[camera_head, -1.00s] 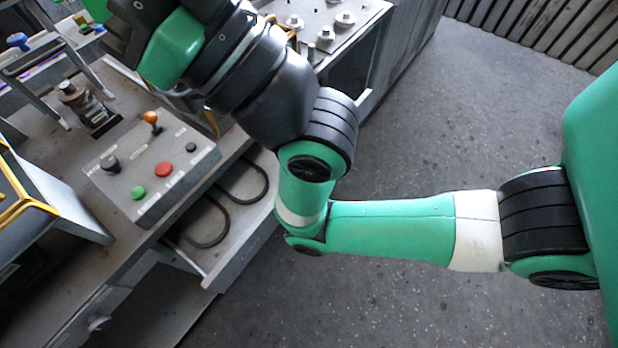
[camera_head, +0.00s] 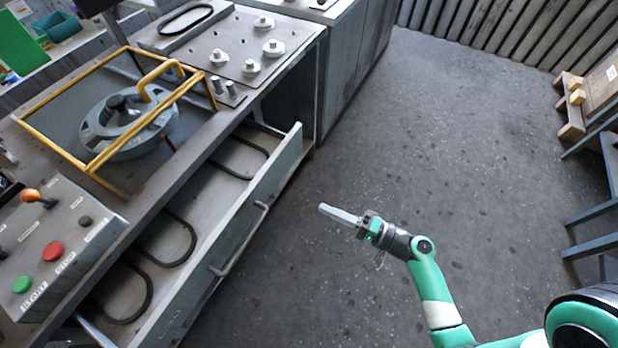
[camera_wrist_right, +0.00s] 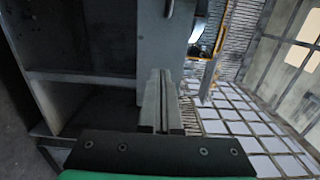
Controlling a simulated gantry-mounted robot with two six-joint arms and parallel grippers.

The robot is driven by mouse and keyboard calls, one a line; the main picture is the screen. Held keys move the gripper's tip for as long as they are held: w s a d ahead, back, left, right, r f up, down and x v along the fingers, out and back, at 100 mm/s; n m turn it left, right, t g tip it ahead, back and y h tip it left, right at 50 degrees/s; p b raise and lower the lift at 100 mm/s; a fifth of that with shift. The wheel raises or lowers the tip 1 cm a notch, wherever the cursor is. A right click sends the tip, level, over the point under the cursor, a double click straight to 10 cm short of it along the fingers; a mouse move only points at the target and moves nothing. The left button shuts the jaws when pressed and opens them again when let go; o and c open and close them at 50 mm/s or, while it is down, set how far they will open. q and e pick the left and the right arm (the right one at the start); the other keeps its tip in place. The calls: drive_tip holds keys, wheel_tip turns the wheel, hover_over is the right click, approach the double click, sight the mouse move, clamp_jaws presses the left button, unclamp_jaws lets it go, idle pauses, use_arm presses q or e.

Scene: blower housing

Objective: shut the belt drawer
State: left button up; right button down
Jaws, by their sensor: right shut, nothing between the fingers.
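The belt drawer (camera_head: 224,248) stands pulled out from the grey bench in the head view. Several black belts (camera_head: 166,240) lie in it, and a bar handle (camera_head: 240,240) runs along its front. My right gripper (camera_head: 330,211) is over the floor to the right of the drawer front, apart from it, pointing left towards it. Its fingers are shut with nothing between them. In the right wrist view the closed fingers (camera_wrist_right: 160,80) point at a grey panel; I cannot tell which part it is. My left gripper is not in view.
On the bench are a control box (camera_head: 60,250) with coloured buttons, a yellow-framed guard (camera_head: 95,165) over a round grey housing (camera_head: 125,125), and a plate with knobs (camera_head: 235,50). Wooden blocks and a blue-grey stand (camera_head: 595,210) are at the right. The floor (camera_head: 400,130) between is clear.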

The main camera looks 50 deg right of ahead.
drive_tip(key=b, duration=0.1)
approach(272, 181)
drive_tip(key=w, duration=0.3)
drive_tip(key=w+a, duration=0.1)
drive_tip(key=w, duration=0.2)
drive_tip(key=shift+w+a, duration=0.15)
drive_tip(key=shift+w, duration=0.2)
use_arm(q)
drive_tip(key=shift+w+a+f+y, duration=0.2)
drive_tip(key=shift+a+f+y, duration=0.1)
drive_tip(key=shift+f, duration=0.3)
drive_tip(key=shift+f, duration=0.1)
use_arm(e)
drive_tip(key=shift+w+f+h, duration=0.1)
drive_tip(key=shift+h, duration=0.2)
